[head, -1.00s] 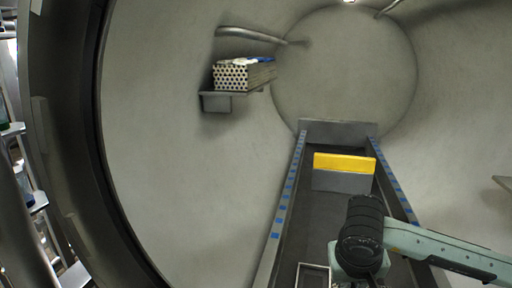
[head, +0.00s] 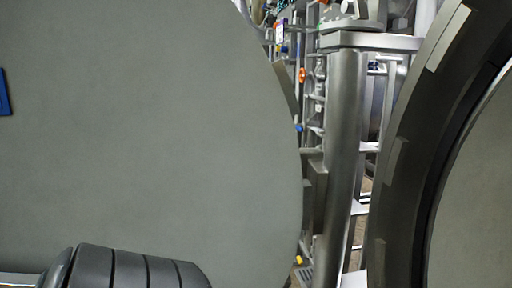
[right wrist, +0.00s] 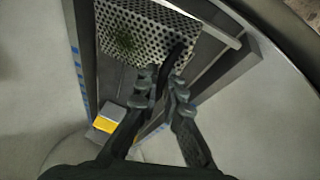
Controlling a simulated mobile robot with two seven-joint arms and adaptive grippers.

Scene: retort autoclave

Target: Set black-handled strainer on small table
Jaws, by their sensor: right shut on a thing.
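The strainer (right wrist: 135,30), a perforated metal box with a black handle (right wrist: 176,52), shows at the top of the right wrist view. My right gripper (right wrist: 164,86) is shut on the black handle, and the box hangs beyond the fingers, over or near the dark track. I cannot tell whether the box touches the track. In the head view the strainer and both grippers are out of sight. No small table can be made out in either view.
A large grey round panel (head: 150,130) fills the left of the head view. A metal post (head: 345,140) and the dark vessel rim (head: 410,150) stand right of it, with cluttered shelving behind. The right wrist view shows a yellow-and-grey block (right wrist: 104,124) on the blue-marked track (right wrist: 84,70).

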